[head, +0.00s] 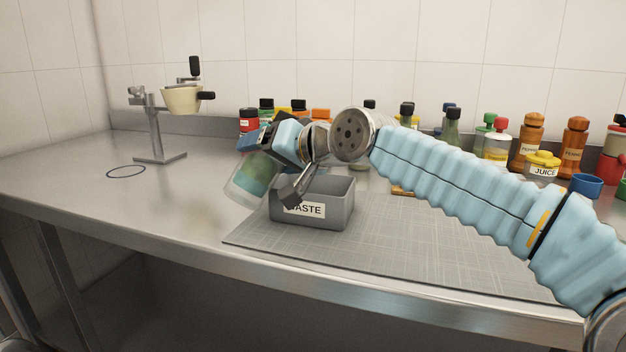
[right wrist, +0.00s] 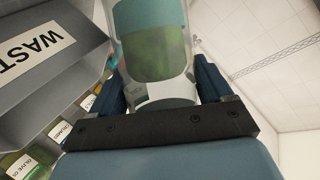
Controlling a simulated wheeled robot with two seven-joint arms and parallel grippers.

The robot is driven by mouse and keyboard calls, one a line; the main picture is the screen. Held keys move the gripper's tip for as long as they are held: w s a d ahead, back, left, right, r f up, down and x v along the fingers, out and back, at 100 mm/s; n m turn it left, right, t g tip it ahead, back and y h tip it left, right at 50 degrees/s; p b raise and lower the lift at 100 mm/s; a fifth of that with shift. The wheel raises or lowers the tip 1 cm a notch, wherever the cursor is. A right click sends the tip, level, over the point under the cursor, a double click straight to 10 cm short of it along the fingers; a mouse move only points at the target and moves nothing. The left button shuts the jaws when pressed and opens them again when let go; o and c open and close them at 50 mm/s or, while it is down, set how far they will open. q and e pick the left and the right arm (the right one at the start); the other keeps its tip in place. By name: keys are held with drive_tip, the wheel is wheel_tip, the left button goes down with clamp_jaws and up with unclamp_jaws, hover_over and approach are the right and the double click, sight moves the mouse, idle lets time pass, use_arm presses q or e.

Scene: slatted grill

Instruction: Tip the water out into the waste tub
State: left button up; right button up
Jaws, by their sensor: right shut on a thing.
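The grey waste tub (head: 338,212), labelled WASTE, stands on the grey mat on the counter. It also shows in the right wrist view at the upper left (right wrist: 70,62). My right gripper (head: 270,160) is shut on a see-through container (head: 250,182) with green and blue tones in it. The container is tilted and held above the counter, at the left side of the tub. In the right wrist view the container (right wrist: 153,50) sits between the two dark blue fingers. I cannot make out its water level or whether anything flows. My left gripper is not in view.
A metal stand with a cream cup (head: 182,100) stands at the back left, with a dark ring (head: 126,171) lying nearby. Several bottles and jars line the back wall, including a JUICE jar (head: 543,166). The mat (head: 420,235) is clear at front right.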

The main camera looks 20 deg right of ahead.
sight(245, 177)
drive_tip(key=shift+s+a+r+n+h, duration=0.2)
drive_tip(key=shift+a+n, duration=0.1)
drive_tip(key=shift+a, duration=0.1)
drive_tip(key=shift+s+a+r+n+h, duration=0.1)
drive_tip(key=shift+a+n+h, duration=0.1)
drive_tip(key=shift+a+n, duration=0.15)
drive_tip(key=shift+s+a+f+n+h+b, duration=0.1)
drive_tip(key=shift+a+f+n+h+b, duration=0.1)
drive_tip(key=shift+a+f+n+b, duration=0.25)
drive_tip(key=shift+s+a+f+n+h+b, duration=0.1)
drive_tip(key=shift+a+f+n+h, duration=0.15)
drive_tip(key=shift+f, duration=0.3)
drive_tip(key=shift+a+r+n, duration=0.15)
drive_tip(key=shift+a+n, duration=0.1)
drive_tip(key=shift+a, duration=0.05)
drive_tip(key=shift+s+a+n+h, duration=0.15)
drive_tip(key=shift+a+n+h, duration=0.15)
drive_tip(key=shift+h, duration=0.15)
drive_tip(key=shift+a+f+n+t+h+b, duration=0.15)
drive_tip(key=shift+f+n+b, duration=0.05)
drive_tip(key=shift+f+b, duration=0.3)
drive_tip(key=shift+a+f+n+t+h+b, duration=0.15)
drive_tip(key=shift+f+n+b, duration=0.05)
drive_tip(key=shift+f+b, duration=0.25)
drive_tip(key=shift+s+a+n, duration=0.1)
drive_tip(key=shift+a+n, duration=0.05)
drive_tip(key=shift+n, duration=0.15)
drive_tip(key=shift+f, duration=0.1)
